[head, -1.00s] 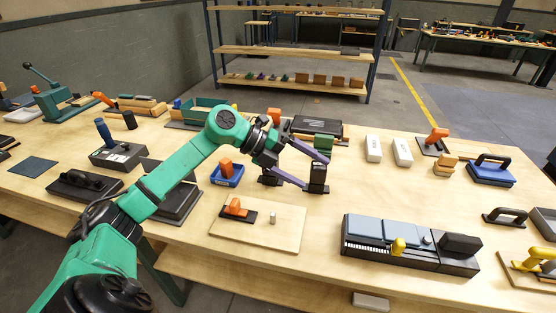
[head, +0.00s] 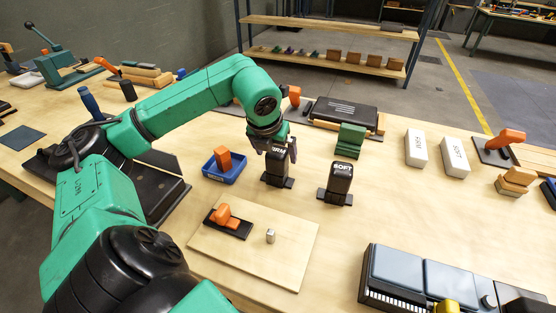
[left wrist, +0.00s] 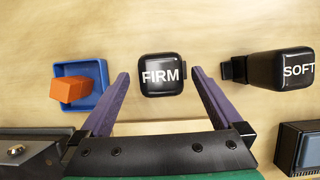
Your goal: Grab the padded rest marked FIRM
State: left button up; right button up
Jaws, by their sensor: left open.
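The padded rest marked FIRM (head: 279,171) is a black block on a dark foot, standing upright on the wooden table. In the left wrist view the FIRM rest (left wrist: 161,76) shows its white label between my finger tips. My left gripper (head: 279,143) points down at it, in front of its upper part in the head view. In the left wrist view the left gripper (left wrist: 160,72) is open, one purple finger on each side, with a gap showing on both sides. A similar rest marked SOFT (head: 341,183) stands to the right. My right gripper is not in view.
A blue tray (head: 237,176) with an orange block (head: 223,158) stands just left of the FIRM rest. A wooden board (head: 284,260) lies in front. A green block (head: 350,142) stands behind the SOFT rest. White blocks (head: 416,147) stand at the right.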

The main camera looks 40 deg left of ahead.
pick_arm(q)
jog(key=p+x, duration=0.1)
jog(key=x, duration=0.3)
jog(key=shift+w, duration=0.2)
jog(key=shift+w+a+f, duration=0.1)
jog(key=shift+w+f, duration=0.05)
jog(key=shift+f, duration=0.2)
jog(key=c, duration=0.5)
grip_shut()
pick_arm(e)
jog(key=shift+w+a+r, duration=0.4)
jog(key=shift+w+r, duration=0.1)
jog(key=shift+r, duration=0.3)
pick_arm(q)
jog(key=shift+r, duration=0.1)
